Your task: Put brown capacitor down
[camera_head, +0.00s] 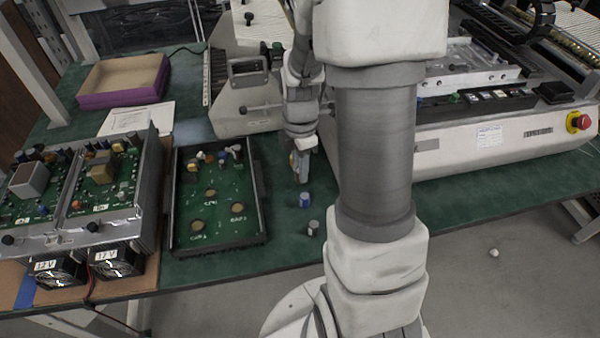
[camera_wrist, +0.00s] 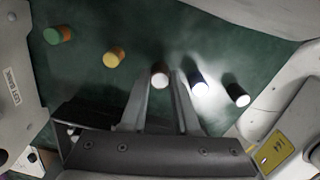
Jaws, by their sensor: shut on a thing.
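My gripper (camera_wrist: 162,80) is shut on the brown capacitor (camera_wrist: 160,76), a small cylinder with a dark brown side and a pale end, held between the fingertips in the wrist view. I cannot tell whether it touches the green table. In the head view my gripper (camera_head: 301,172) points down over the table, right of the open board tray; the brown capacitor cannot be made out there. A blue-and-white capacitor (camera_wrist: 200,86) and a dark one with a white end (camera_wrist: 238,96) are right of the fingers. A yellow-orange one (camera_wrist: 114,58) and a green one (camera_wrist: 57,35) are left.
The black-walled tray with a green circuit board (camera_head: 206,220) lies left of my gripper. Finished-looking power units (camera_head: 85,200) stand further left. A blue capacitor (camera_head: 305,200) and a grey one (camera_head: 313,228) stand near the front edge. A large white machine (camera_head: 500,140) is at right.

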